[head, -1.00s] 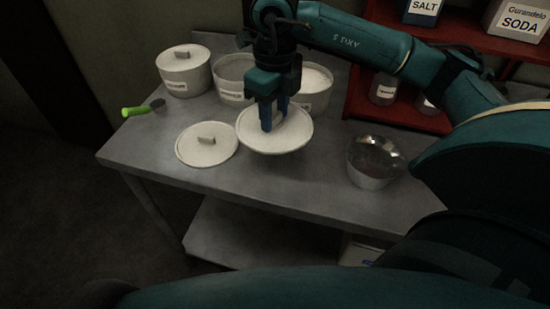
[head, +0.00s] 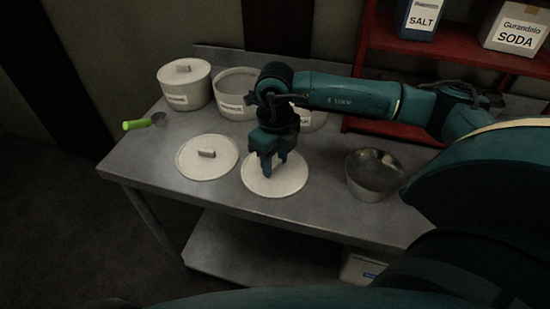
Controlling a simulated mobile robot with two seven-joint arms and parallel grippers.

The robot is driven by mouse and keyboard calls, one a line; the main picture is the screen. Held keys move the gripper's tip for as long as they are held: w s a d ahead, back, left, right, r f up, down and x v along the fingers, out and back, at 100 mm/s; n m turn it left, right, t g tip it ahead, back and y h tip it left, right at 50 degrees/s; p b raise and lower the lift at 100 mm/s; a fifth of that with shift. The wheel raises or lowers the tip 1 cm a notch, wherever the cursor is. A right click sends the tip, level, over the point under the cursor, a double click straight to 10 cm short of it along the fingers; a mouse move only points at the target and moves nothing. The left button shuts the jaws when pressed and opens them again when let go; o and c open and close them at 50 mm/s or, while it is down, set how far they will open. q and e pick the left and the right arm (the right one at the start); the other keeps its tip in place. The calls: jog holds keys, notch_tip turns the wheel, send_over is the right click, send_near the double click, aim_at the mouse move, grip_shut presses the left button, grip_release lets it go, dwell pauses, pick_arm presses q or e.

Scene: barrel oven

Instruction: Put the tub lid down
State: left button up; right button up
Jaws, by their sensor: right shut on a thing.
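My right gripper (head: 274,166) points down and is shut on the handle of a round white tub lid (head: 275,185). The lid looks flat and level at the table top, near the front edge; whether it fully touches the table I cannot tell. A second white lid (head: 207,166) lies on the table just to its left. An open white tub (head: 236,103) stands behind, and another tub (head: 311,119) is partly hidden by my right arm. A third tub (head: 185,95) at the back left has its lid on. My left gripper is not in view.
A metal bowl (head: 372,184) stands right of the held lid. A green-handled scoop (head: 140,123) lies at the table's left edge. A red shelf (head: 395,125) with salt (head: 421,20) and soda (head: 514,30) boxes stands at the back right. The grey table (head: 150,165) has bare room at front left.

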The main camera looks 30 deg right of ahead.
aim_at(275, 164)
jog(key=shift+f, duration=0.2)
jog(key=o, duration=1)
jog(key=shift+c, duration=0.2)
jog(key=shift+r, duration=0.1)
jog(key=shift+r, duration=0.2)
notch_tip(275, 164, up, 12)
